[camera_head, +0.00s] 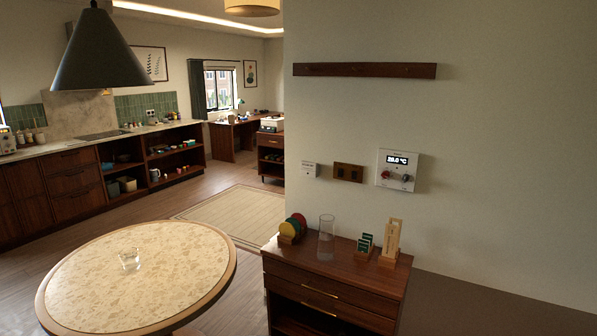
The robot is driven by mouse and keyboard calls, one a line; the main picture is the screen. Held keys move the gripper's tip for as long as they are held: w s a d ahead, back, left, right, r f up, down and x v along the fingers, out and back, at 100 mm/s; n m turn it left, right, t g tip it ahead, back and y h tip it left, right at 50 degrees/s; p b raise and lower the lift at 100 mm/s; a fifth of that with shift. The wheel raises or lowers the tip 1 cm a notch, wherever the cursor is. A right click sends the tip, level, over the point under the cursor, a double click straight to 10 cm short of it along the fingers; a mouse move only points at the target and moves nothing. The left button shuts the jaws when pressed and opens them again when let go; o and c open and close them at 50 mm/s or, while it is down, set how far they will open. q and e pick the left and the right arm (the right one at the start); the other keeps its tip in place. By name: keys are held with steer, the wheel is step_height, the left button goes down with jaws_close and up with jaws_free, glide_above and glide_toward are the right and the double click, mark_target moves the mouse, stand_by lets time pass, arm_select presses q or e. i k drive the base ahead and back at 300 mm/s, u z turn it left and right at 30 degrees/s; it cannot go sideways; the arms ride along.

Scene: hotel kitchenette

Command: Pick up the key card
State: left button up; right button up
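I cannot single out the key card for sure. Small green cards (365,243) stand upright in a wooden holder on top of the dark wooden cabinet (335,268) against the right wall; one of them may be the key card, but they are too small to tell. A small white wall plate (309,170) and a brown wall panel (347,173) are fixed on the wall above the cabinet. Neither of my grippers is in view.
On the cabinet also stand a clear glass cylinder (326,237), colored discs (293,229) in a rack and a pale wooden stand (390,241). A round table (95,297) with a glass (129,259) is left of the cabinet. A rug (237,214) lies on open floor behind.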

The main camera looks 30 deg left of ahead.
mark_target(363, 245)
steer(key=u, duration=0.75)
steer(key=i, duration=1.25)
steer(key=u, duration=0.7)
steer(key=k, duration=0.55)
steer(key=u, duration=0.55)
steer(key=i, duration=0.7)
steer(key=z, duration=1.15)
steer(key=i, duration=0.8)
steer(key=z, duration=0.85)
